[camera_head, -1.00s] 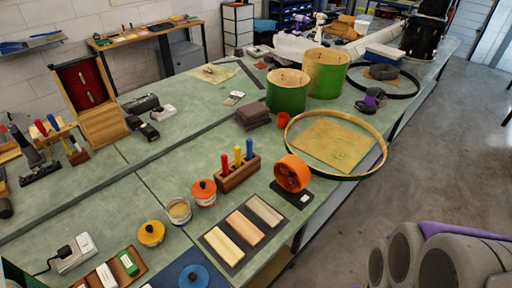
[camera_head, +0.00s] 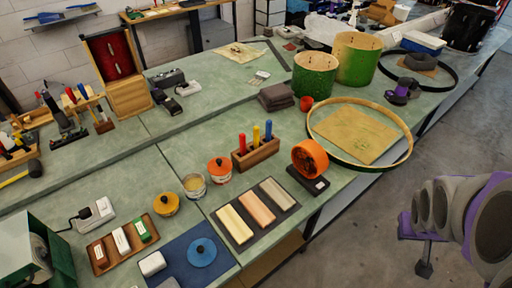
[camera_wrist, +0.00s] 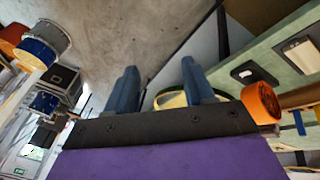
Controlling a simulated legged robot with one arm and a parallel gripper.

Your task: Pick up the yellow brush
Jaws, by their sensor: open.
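The yellow brush (camera_head: 256,134) stands upright in a small wooden block (camera_head: 262,152) on the green bench, in the head view. Its yellow handle shows between a red handle (camera_head: 242,143) and a blue handle (camera_head: 268,130); its lower end is hidden in the block. My gripper (camera_wrist: 158,78) shows in the wrist view with two blue fingers apart and nothing between them. In the head view my arm is at the lower right, off the bench's front edge and well away from the block. I cannot make out the yellow brush in the wrist view.
An orange wheel (camera_head: 310,158) stands right of the block, near the bench edge. Three wooden bars (camera_head: 257,211) lie in front. An orange-lidded jar (camera_head: 220,169) is to the left. A large hoop (camera_head: 404,160) lies to the right. Floor (camera_head: 370,245) is clear before the bench.

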